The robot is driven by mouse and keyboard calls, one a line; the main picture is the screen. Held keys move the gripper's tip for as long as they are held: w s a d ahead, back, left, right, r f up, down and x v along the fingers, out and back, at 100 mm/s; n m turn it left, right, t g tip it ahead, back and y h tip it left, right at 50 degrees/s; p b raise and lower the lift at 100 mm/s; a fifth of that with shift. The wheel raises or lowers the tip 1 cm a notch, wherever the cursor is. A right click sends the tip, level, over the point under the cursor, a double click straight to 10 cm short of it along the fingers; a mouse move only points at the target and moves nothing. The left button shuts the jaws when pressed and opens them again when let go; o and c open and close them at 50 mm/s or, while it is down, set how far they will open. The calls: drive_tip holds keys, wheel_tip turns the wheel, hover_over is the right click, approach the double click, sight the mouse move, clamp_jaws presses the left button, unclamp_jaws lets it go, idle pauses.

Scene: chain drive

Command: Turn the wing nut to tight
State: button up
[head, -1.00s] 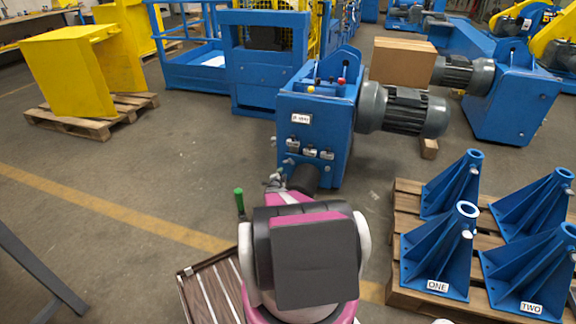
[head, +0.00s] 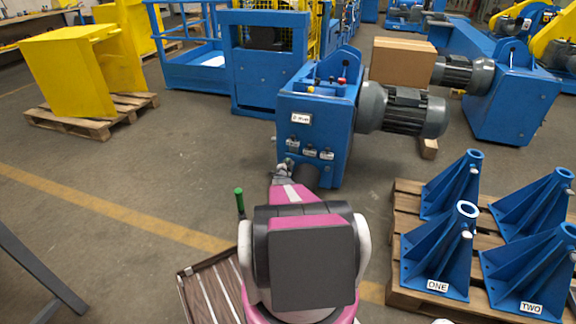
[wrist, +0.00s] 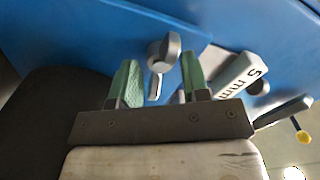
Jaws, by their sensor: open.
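A grey wing nut (wrist: 163,55) stands out from the blue machine face in the wrist view, with one rounded wing up and a narrow part hanging below. My gripper (wrist: 157,72) is open, with one green-padded finger on each side of the wing nut. Gaps show between the pads and the nut, so I see no contact. In the head view my gripper (head: 282,168) is at the lower left of the front of the blue machine (head: 315,118). The wing nut is too small to make out there.
A pale tag (wrist: 238,75) reading "5 mm" and a yellow-tipped lever (wrist: 302,134) lie right of the fingers. A grey motor (head: 405,111) juts from the machine's right side. Blue brackets (head: 437,262) stand on a pallet at right.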

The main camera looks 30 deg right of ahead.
drive_tip(key=c, duration=0.7)
idle(0.9)
drive_tip(key=o, duration=0.7)
drive_tip(key=shift+s+a, duration=0.1)
drive_tip(key=v, duration=1)
drive_tip(key=shift+s+a, duration=0.15)
drive_tip(key=shift+s, duration=0.1)
